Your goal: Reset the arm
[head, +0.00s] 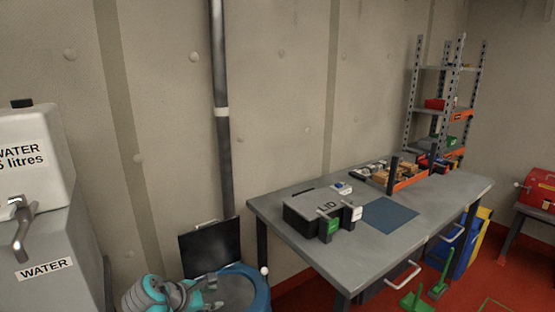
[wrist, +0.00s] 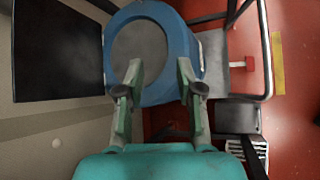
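My teal and grey arm (head: 165,296) shows folded low at the bottom edge of the head view, partly cut off by the frame. In the wrist view my gripper (wrist: 160,76) has its two grey-green fingers spread apart with nothing between them. Beyond the fingertips is a round blue-rimmed piece (wrist: 192,50) with a grey middle. It also shows in the head view (head: 263,297), right of my arm. I cannot tell the exact gap between the fingers and the blue rim.
A black panel (head: 208,249) stands upright behind the blue rim. A grey workbench (head: 415,216) to the right carries a black LID box (head: 305,205), a blue mat (head: 390,213) and small parts. WATER containers (head: 35,240) stand at left. A shelf rack (head: 447,68) stands at back right.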

